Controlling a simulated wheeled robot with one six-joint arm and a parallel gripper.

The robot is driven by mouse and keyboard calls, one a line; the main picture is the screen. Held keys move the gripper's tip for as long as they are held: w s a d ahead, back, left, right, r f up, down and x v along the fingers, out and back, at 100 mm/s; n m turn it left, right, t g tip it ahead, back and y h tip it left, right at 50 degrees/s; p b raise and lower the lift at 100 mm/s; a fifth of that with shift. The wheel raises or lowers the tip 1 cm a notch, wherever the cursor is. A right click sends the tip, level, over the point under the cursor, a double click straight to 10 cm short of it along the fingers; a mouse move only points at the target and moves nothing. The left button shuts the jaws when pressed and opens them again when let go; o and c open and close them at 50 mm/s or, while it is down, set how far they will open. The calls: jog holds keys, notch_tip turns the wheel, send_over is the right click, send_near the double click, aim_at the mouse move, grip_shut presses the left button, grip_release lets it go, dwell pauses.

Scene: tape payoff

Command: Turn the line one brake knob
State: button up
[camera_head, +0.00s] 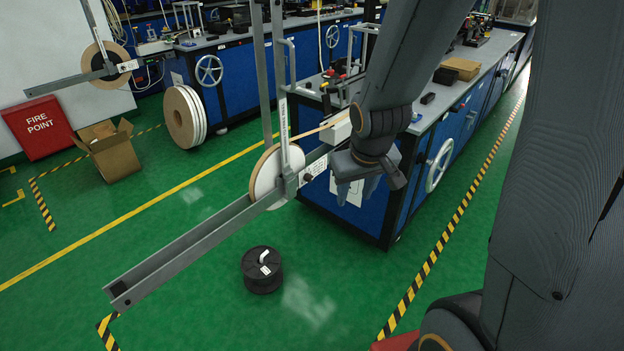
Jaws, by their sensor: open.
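The near payoff stand has a long grey beam (195,246) and a white-sided tape reel (267,177) hung on it. A small dark knob-like part (308,178) sits on the beam beside a white label, right of the reel; I take it for the brake knob, but it is too small to be sure. My gripper (357,194) hangs right of it with its fingers apart and pointing down, in front of the blue bench. Nothing shows between the fingers. The gripper appears apart from the knob; the depth between them is unclear.
A second payoff stand with a reel (98,62) stands at the back left. A black spool (262,268) stands on the green floor below the beam. A blue bench (345,215) is behind my gripper. An open cardboard box (112,155) is at the left. Floor around the spool is clear.

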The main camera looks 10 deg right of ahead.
jog(key=w+d+f+n+t+y+b, duration=0.1)
jog(key=w+d+f+t+b, duration=0.15)
jog(key=w+f, duration=0.45)
jog(key=w+d+f+n+t+y+b, duration=0.1)
jog(key=w+f+t+b, duration=0.15)
jog(key=w, duration=0.75)
jog(key=n+t+y+b, duration=0.3)
jog(key=t+y+b, duration=0.25)
jog(key=y, duration=0.35)
send_near(311, 179)
jog(key=w, duration=0.2)
jog(key=x, duration=0.2)
jog(key=p+x, duration=0.1)
jog(key=x, duration=0.4)
jog(key=shift+s+a+f+p, duration=0.15)
jog(key=shift+s+a+p, duration=0.15)
jog(key=shift+a, duration=0.1)
jog(key=shift+w, duration=0.1)
grip_shut()
